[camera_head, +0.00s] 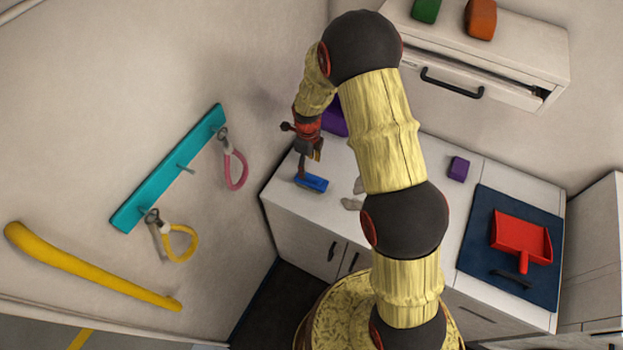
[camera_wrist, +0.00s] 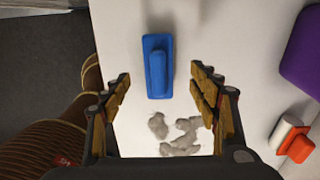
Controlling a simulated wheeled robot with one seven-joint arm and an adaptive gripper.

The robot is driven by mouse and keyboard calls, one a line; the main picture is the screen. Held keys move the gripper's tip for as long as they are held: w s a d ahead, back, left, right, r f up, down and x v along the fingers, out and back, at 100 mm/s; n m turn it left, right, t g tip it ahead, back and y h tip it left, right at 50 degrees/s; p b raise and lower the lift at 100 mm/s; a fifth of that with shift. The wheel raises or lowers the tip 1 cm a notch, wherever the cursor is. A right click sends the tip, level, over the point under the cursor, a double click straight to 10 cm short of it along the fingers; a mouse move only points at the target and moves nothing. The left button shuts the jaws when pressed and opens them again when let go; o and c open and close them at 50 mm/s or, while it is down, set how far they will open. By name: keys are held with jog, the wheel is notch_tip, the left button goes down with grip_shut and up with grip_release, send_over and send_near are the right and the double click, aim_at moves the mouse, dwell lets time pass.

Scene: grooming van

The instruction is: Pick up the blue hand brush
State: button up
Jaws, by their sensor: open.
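The blue hand brush (camera_head: 312,182) lies on the white counter near its left end. In the wrist view the blue hand brush (camera_wrist: 158,66) lies flat, with its raised grip running lengthwise, just beyond the fingertips and roughly centred between them. My gripper (camera_head: 308,160) hangs over the counter close to the brush in the head view. In the wrist view my gripper (camera_wrist: 160,82) is open and empty, its two padded fingers spread wide on either side. I cannot tell the exact height of the fingers above the counter.
Grey fur clumps (camera_wrist: 180,136) lie near the brush. A purple object (camera_wrist: 303,60) and an orange-and-white item (camera_wrist: 293,138) lie to the right. A dark blue mat (camera_head: 477,235) carries a red dustpan (camera_head: 520,238). A teal rack (camera_head: 160,180) hangs on the left wall.

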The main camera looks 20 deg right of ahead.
aim_at(312, 176)
notch_tip(312, 176, down, 2)
jog(key=shift+s, duration=0.1)
jog(key=f, duration=0.2)
jog(key=s+d+f+p, duration=0.1)
jog(key=f, duration=0.1)
jog(key=shift+a+f, duration=0.1)
jog(key=shift+f, duration=0.4)
jog(key=shift+c, duration=0.3)
jog(key=c, duration=1.3)
